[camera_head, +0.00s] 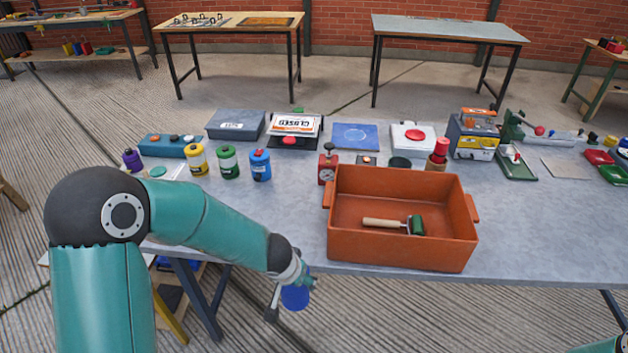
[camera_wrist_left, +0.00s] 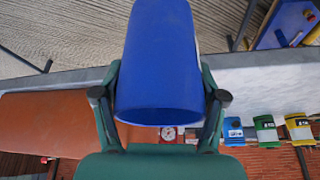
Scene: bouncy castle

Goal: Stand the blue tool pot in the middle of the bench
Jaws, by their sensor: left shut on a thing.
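The blue tool pot (camera_head: 295,297) is held in my left gripper (camera_head: 288,290), off the bench's front edge and low, near or below the height of the top. In the left wrist view the blue pot (camera_wrist_left: 160,60) fills the middle, with a finger of the left gripper (camera_wrist_left: 159,97) on each side of it. The gripper is shut on the pot. The grey bench (camera_head: 545,225) stretches across the head view. My right gripper is not in view; only a bit of teal arm shows at the bottom right corner.
An orange tray (camera_head: 400,255) with a wooden-handled roller (camera_head: 393,223) stands at the bench's front, right of my left gripper. Yellow (camera_head: 197,160), green (camera_head: 229,162) and blue (camera_head: 260,165) cans stand behind. Bare top lies left and right of the tray.

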